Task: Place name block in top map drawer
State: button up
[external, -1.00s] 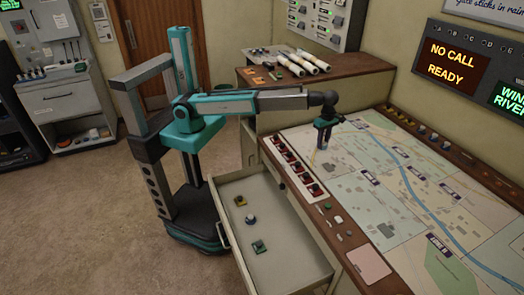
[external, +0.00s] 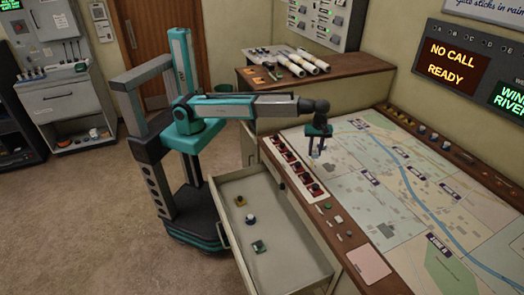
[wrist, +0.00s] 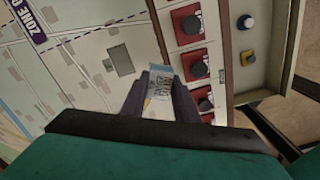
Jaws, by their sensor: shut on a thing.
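My gripper (external: 316,153) is over the front part of the map table (external: 405,215), near the row of red-based switches. It is shut on a small pale block with dark lettering, the name block (wrist: 160,84), seen between the fingers in the wrist view. In the external view the block is too small to make out clearly. The top map drawer (external: 290,258) stands pulled out below the table's front edge, to the lower left of my gripper. Part of the drawer also shows at the right of the wrist view (wrist: 262,72).
The drawer holds a yellow piece (external: 240,201), a white-and-blue round piece (external: 250,220) and a green piece (external: 258,246), with bare floor around them. Red-based switches (external: 302,173) line the table edge between my gripper and the drawer.

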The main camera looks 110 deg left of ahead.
jog(key=s+d+f+m, duration=0.1)
jog(key=s+d+m, duration=0.1)
jog(key=d+m, duration=0.1)
jog(key=s+d+f+m+b, duration=0.1)
jog(key=s+d+m, duration=0.1)
jog(key=d+m, duration=0.2)
jog(key=s+d+f+m, duration=0.1)
jog(key=s+d+m, duration=0.1)
jog(key=m, duration=0.3)
jog(key=shift+s+d+f+b, duration=0.3)
jog(key=shift+d+f, duration=0.1)
jog(key=shift+d, duration=0.25)
jog(key=s+d+f+m+b, duration=0.2)
jog(key=s+d+f+m, duration=0.25)
jog(key=d, duration=0.35)
jog(key=n+b, duration=1.4)
jog(key=n, duration=0.3)
send_over(278, 242)
notch_tip(278, 242, down, 17)
jog(key=shift+w+r, duration=0.15)
jog(key=shift+r, duration=0.05)
jog(key=shift+f, duration=3.1)
jog(key=shift+f, duration=0.15)
jog(key=shift+f, duration=1.75)
